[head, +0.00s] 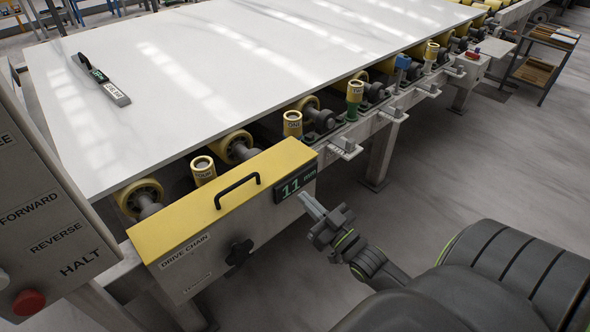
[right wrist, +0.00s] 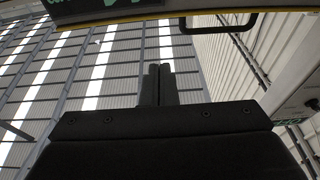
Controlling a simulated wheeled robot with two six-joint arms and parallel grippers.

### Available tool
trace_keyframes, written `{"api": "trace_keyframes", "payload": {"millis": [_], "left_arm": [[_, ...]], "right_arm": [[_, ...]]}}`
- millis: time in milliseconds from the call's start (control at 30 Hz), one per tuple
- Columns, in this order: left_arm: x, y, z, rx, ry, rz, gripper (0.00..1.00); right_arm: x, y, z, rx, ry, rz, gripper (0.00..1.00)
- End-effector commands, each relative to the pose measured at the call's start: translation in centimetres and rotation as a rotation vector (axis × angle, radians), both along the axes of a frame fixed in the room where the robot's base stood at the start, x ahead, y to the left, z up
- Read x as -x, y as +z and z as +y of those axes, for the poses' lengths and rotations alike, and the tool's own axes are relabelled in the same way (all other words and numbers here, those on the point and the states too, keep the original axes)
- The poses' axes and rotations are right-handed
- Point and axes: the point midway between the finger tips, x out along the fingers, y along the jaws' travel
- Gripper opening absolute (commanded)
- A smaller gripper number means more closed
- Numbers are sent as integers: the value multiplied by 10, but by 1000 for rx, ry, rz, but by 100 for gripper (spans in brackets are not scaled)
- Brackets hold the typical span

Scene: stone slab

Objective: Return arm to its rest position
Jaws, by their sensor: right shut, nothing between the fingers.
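My right gripper (head: 312,206) is shut and empty. In the head view it is beside the front right corner of the yellow-topped drive chain box (head: 225,225), close to the "11 mm" display (head: 295,182). I cannot tell whether the fingertips touch the box. In the right wrist view the two fingers of my right gripper (right wrist: 160,85) stand together and point up. The box's black handle (right wrist: 222,22) shows above them. My right arm comes in from the lower right of the head view. My left gripper is not in view.
A white stone slab (head: 240,60) lies on a roller conveyor with yellow rollers (head: 142,197). A control panel (head: 45,215) with a red button stands at the left. A shelf cart (head: 540,60) stands back right. The floor at the right is clear.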

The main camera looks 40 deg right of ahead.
Motion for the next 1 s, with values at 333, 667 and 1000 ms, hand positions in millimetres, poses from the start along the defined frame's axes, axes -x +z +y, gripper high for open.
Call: {"api": "trace_keyframes", "payload": {"millis": [333, 667, 1000], "left_arm": [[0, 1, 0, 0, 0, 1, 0], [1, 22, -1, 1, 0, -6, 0], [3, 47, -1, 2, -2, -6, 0]], "right_arm": [[4, -4, -1, 1, -3, 8, 0], [23, -153, -33, 33, -149, 436, 0], [162, -347, -20, 64, -237, 1113, 0]]}}
